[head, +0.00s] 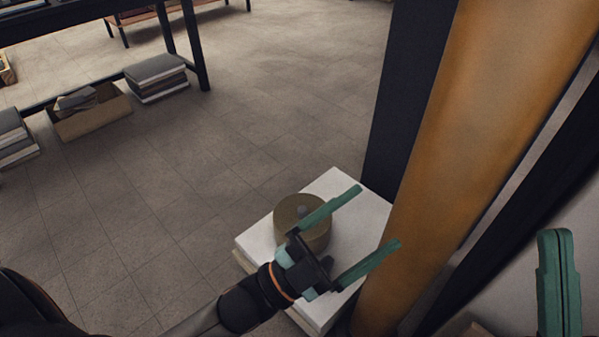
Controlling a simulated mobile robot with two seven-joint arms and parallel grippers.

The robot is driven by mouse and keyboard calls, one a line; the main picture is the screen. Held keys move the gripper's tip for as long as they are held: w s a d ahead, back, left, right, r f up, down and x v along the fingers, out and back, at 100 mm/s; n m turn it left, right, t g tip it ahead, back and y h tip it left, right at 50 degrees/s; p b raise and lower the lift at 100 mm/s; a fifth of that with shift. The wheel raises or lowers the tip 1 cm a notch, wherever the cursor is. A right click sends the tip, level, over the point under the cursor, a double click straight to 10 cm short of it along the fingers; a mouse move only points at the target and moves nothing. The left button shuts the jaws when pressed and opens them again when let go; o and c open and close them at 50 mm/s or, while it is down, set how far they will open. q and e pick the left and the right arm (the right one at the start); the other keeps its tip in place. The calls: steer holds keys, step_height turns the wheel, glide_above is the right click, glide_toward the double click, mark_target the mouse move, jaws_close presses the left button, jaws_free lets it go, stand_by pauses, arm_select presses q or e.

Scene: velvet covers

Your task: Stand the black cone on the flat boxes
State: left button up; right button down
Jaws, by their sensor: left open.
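The flat boxes (335,185) are a low white stack on the floor at the lower middle of the head view. I see no black cone that I can make out. My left gripper (378,217) is open, its two green fingers spread above the boxes. Its upper finger crosses in front of the drum, and nothing shows between the fingertips. My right gripper (558,240) is at the lower right edge, its green fingers together, with nothing visible in them.
A large orange-brown column (470,110) and a dark post (405,90) stand just right of the boxes. A dark-framed table (190,45) is at upper left, with a cardboard box (92,122) and a stack of flat things (157,78) near it. The floor between is clear.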

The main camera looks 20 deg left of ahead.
arm_select(q)
steer(key=s+a+r+n+t, duration=0.4)
steer(key=a+r, duration=0.3)
steer(key=r, duration=0.4)
steer(key=shift+s+r, duration=0.2)
steer(key=shift+s, duration=0.4)
stand_by(0.4)
